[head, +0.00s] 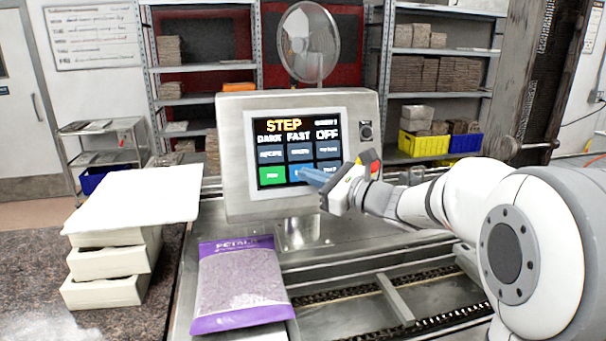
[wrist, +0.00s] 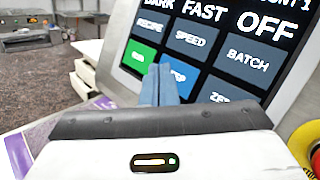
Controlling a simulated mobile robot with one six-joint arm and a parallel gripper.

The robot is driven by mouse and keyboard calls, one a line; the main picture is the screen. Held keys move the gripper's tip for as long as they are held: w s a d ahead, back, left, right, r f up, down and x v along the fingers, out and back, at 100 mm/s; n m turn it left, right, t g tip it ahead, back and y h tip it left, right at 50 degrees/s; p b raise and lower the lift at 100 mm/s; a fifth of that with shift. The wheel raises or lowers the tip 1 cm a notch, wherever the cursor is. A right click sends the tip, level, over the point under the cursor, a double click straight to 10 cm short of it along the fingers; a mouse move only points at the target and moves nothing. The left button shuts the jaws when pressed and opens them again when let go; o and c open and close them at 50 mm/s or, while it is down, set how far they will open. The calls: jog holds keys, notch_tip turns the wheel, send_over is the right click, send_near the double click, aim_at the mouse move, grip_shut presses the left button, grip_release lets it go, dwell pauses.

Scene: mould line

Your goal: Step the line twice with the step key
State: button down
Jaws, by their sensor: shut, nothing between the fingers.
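The control panel (head: 240,150) has a lit screen with STEP in orange at its top, and DARK, FAST and OFF below. Its lower row has a green key (head: 272,175) and a blue key, the step key (wrist: 181,77), whose label is partly hidden by my fingers. The count line ends in 1 in the wrist view. My gripper (head: 308,176) is shut and empty, its blue fingers pointing at the screen. In the wrist view the fingertips (wrist: 160,70) overlap the left part of the step key. I cannot tell whether they touch it.
A purple bag (head: 240,283) lies in front of the panel. Stacked pale moulds (head: 105,292) stand at the left under a white sheet (head: 135,195). The conveyor (head: 365,290) runs below my arm. A red and yellow button (wrist: 308,140) is close at the gripper's right.

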jog(key=s, duration=0.1)
jog(key=s+d+r, duration=0.1)
jog(key=s, duration=0.2)
jog(key=shift+s+d+r, duration=0.15)
jog(key=shift+s+r, duration=0.15)
dwell(0.4)
dwell(0.5)
jog(key=s+d+f+n+g+h, duration=0.1)
jog(key=s+f+n+g+h, duration=0.55)
jog(key=s+f+n, duration=0.7)
jog(key=s+d+f+n+h, duration=0.3)
jog(key=s+d+n+h, duration=0.1)
jog(key=d, duration=0.3)
jog(key=s+d+f+n+h, duration=0.3)
jog(key=s+d+n+h, duration=0.1)
jog(key=s+d, duration=0.3)
jog(key=shift+h, duration=0.55)
jog(key=shift+g, duration=0.25)
dwell(1.9)
